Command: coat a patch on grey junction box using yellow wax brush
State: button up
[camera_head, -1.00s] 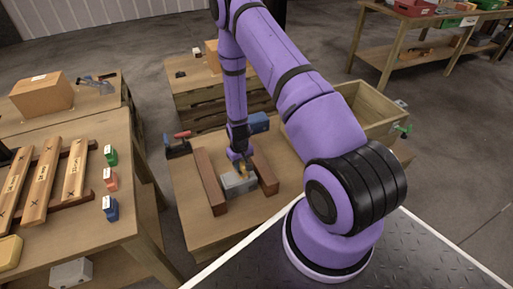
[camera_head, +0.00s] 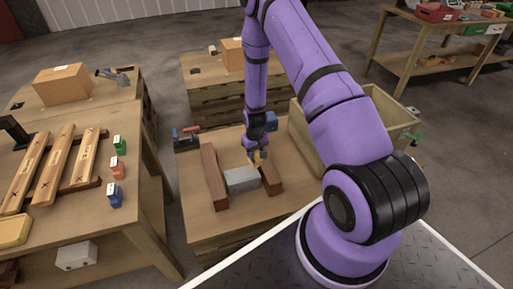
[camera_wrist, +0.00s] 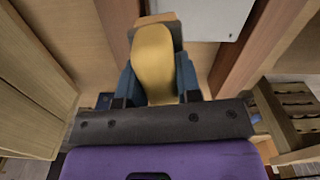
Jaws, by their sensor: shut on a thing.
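The grey junction box (camera_head: 241,181) lies on the wooden bench between two dark brown bars. Its pale face (camera_wrist: 212,20) shows at the top of the wrist view. My gripper (camera_head: 257,154) is at the box's far right corner, near the right bar. In the wrist view its blue fingers (camera_wrist: 156,82) are shut on the yellow wax brush (camera_wrist: 153,52). The brush's tan end overlaps the box's edge in that view; I cannot tell whether it touches. In the head view the brush (camera_head: 259,160) is small. No coated patch can be made out on the box.
The left bar (camera_head: 214,178) and right bar (camera_head: 269,177) flank the box. A table with marked planks (camera_head: 43,168) is to the left. The bench's front is clear.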

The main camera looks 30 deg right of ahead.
jog(key=shift+r, duration=1.5)
jog(key=shift+w, duration=0.1)
